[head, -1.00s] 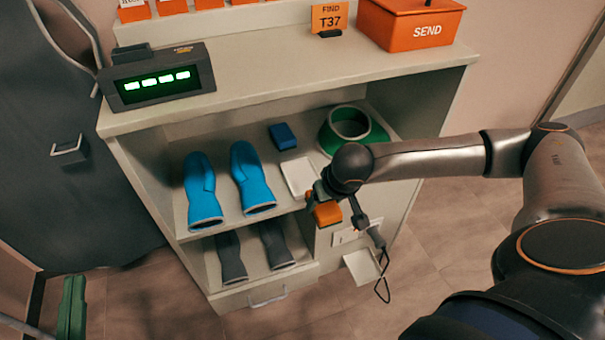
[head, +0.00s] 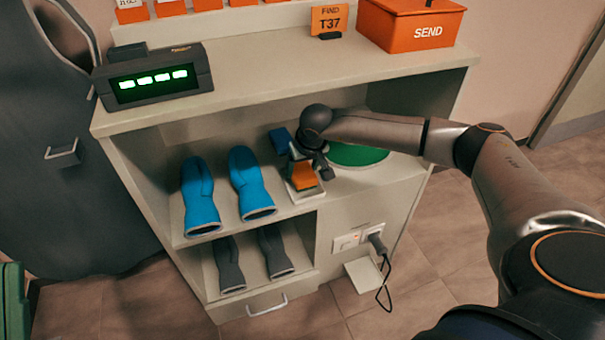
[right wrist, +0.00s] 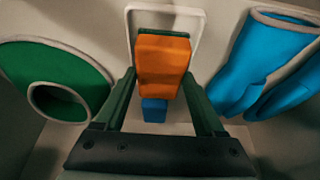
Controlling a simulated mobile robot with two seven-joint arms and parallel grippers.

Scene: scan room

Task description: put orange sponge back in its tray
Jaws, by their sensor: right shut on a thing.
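The orange sponge (head: 303,176) is between the fingers of my right gripper (head: 308,168), which is shut on it. It also shows in the right wrist view (right wrist: 162,65), held between the two green fingers. The small white tray (head: 308,197) lies on the upper shelf of the cabinet, just under the sponge, which hides most of it. Its pale rim (right wrist: 203,28) shows around the sponge in the right wrist view. I cannot tell whether the sponge touches the tray. My left gripper is not in view.
A blue block (head: 280,140) lies behind the tray. Blue gloves (head: 250,180) stand to the left and a green ring-like thing (head: 358,155) to the right. The cabinet top (head: 270,75) overhangs the shelf. A plug with a cord (head: 377,243) sticks out at lower right.

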